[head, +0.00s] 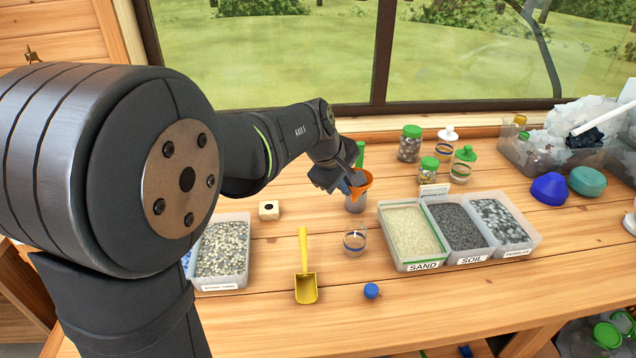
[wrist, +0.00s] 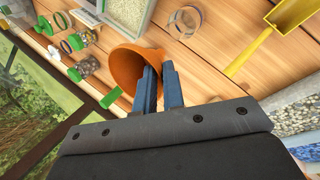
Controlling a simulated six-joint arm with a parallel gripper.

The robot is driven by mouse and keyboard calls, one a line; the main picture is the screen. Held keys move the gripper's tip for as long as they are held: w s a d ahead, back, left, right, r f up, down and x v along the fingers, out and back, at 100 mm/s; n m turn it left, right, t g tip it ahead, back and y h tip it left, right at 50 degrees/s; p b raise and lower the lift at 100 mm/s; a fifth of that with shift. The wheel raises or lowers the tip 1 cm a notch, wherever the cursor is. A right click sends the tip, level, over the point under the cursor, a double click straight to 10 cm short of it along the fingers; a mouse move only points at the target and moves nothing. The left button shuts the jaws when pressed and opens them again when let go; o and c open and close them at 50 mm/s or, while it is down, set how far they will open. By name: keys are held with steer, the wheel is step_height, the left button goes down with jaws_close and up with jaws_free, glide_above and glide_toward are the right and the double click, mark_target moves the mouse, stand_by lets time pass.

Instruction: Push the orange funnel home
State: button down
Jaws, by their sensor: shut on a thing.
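The orange funnel (head: 364,181) is near the middle of the head view, wide mouth up and spout down. It is just above or in the mouth of a small greyish clear container (head: 355,204); I cannot tell how far the spout is in. My gripper (head: 346,186) is at the funnel's left side, shut on it. In the wrist view the funnel (wrist: 128,66) lies against the blue fingers of my gripper (wrist: 159,72), which hide part of its wall. The spout is hidden there.
An open clear jar (head: 355,241), a yellow scoop (head: 305,275) and a blue cap (head: 371,291) are in front. Bins of sand (head: 408,268), soil and pebbles stand right. A green object (head: 360,153) and several lidded jars are behind. The front right bench is clear.

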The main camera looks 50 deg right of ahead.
steer(key=shift+s+r, duration=0.25)
steer(key=shift+s, duration=0.4)
steer(key=shift+f+m, duration=0.1)
steer(key=shift+m, duration=0.2)
steer(key=shift+f, duration=2.2)
steer(key=shift+f, duration=0.45)
steer(key=shift+f, duration=0.7)
steer(key=shift+f, duration=0.3)
